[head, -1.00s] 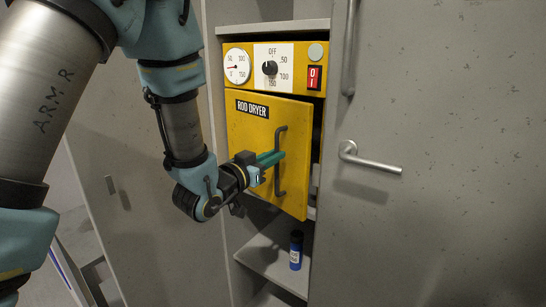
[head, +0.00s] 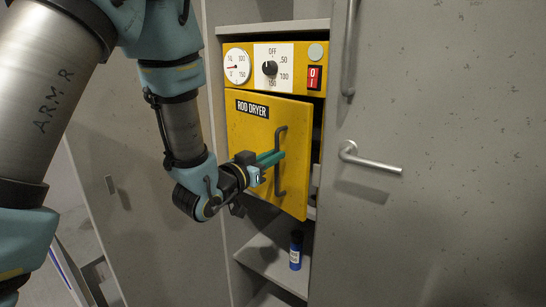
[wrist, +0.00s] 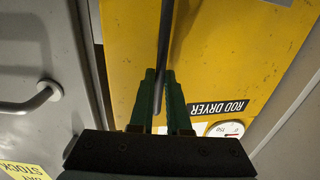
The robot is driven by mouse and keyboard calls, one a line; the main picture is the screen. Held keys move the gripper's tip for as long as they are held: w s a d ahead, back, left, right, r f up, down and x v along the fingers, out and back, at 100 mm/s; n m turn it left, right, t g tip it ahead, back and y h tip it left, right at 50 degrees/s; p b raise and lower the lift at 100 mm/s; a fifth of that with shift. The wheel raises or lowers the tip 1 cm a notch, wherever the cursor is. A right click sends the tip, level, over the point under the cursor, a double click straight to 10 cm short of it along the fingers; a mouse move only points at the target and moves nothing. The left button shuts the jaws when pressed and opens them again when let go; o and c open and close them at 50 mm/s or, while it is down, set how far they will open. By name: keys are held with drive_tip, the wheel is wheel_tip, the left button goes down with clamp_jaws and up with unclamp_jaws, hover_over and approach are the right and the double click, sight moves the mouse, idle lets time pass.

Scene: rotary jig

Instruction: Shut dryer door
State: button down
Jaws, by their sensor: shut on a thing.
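The yellow dryer door (head: 255,165), labelled ROD DRYER, is slightly ajar in the head view, with a dark gap along its right edge. Its dark vertical bar handle (head: 281,170) is on the right part of the door. My gripper (head: 279,157) has green fingers shut on the handle's middle. In the wrist view my gripper (wrist: 160,78) has a finger on each side of the handle (wrist: 165,40), in front of the yellow door (wrist: 225,50). The dryer's inside is hidden.
Above the door is a yellow panel with a gauge (head: 237,67), a dial (head: 269,68) and a red switch (head: 314,77). A blue bottle (head: 296,250) stands on the shelf below. A grey cabinet door with a lever handle (head: 370,159) is at right.

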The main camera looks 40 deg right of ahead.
sight(289, 153)
drive_tip(key=shift+d, duration=0.1)
drive_tip(key=d+b, duration=0.2)
drive_tip(key=d, duration=0.1)
drive_tip(key=d+b, duration=0.1)
drive_tip(key=d, duration=0.1)
drive_tip(key=shift+s+d+f, duration=0.15)
drive_tip(key=shift+s+d, duration=0.05)
drive_tip(key=shift+s, duration=0.05)
drive_tip(key=shift+s+d+r, duration=0.1)
drive_tip(key=shift+d+r, duration=0.15)
drive_tip(key=c, duration=0.9)
unclamp_jaws()
drive_tip(key=shift+f, duration=0.1)
